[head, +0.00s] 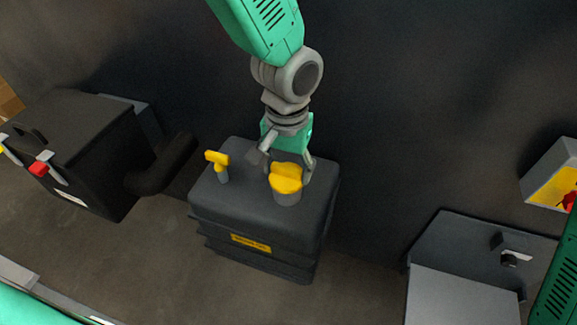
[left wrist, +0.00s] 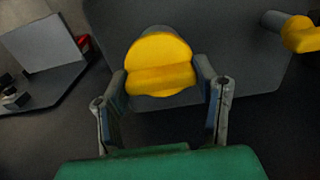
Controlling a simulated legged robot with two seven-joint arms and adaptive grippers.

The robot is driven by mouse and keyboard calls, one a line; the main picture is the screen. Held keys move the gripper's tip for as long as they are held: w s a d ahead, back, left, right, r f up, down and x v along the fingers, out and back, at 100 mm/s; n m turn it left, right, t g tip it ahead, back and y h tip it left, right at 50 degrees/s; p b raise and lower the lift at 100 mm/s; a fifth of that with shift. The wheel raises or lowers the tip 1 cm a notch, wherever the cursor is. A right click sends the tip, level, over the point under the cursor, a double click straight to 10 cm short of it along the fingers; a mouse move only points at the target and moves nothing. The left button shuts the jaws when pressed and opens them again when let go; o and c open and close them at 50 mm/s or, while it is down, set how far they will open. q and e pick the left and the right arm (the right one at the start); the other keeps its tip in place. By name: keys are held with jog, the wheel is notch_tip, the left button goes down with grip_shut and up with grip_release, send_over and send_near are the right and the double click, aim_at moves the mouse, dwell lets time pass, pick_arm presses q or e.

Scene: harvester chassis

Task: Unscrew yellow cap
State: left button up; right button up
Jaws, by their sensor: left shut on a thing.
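The yellow cap (head: 286,179) is round with a raised grip bar across its top. It sits on a short grey neck on top of a dark grey tank (head: 262,221). My left gripper (head: 284,166) reaches down from above and is shut on the cap, one finger on each side. In the left wrist view the yellow cap (left wrist: 159,64) lies between the two fingertips of my left gripper (left wrist: 162,76), with its bar running across from finger to finger. My right gripper is not in view.
A smaller yellow handle (head: 217,158) stands on a grey stem on the same tank, left of the cap. A black battery-like box (head: 85,155) with a red terminal is at left. A grey box (head: 465,270) is at lower right.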

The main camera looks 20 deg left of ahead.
pick_arm(q)
jog(key=shift+f, duration=0.1)
jog(key=shift+s+a+n+p, duration=0.1)
jog(key=shift+n+p, duration=0.2)
jog(key=shift+n, duration=0.1)
jog(key=n+p, duration=0.6)
jog(key=n, duration=0.5)
jog(key=shift+r, duration=0.2)
jog(key=shift+w+n+p, duration=0.2)
jog(key=shift+n+p, duration=0.25)
jog(key=shift+n, duration=0.65)
jog(key=n, duration=0.3)
jog(key=shift+p, duration=0.3)
jog(key=n, duration=0.3)
jog(key=shift+p, duration=0.4)
jog(key=shift+f+n, duration=0.15)
jog(key=shift+n, duration=0.45)
jog(key=shift+s, duration=0.1)
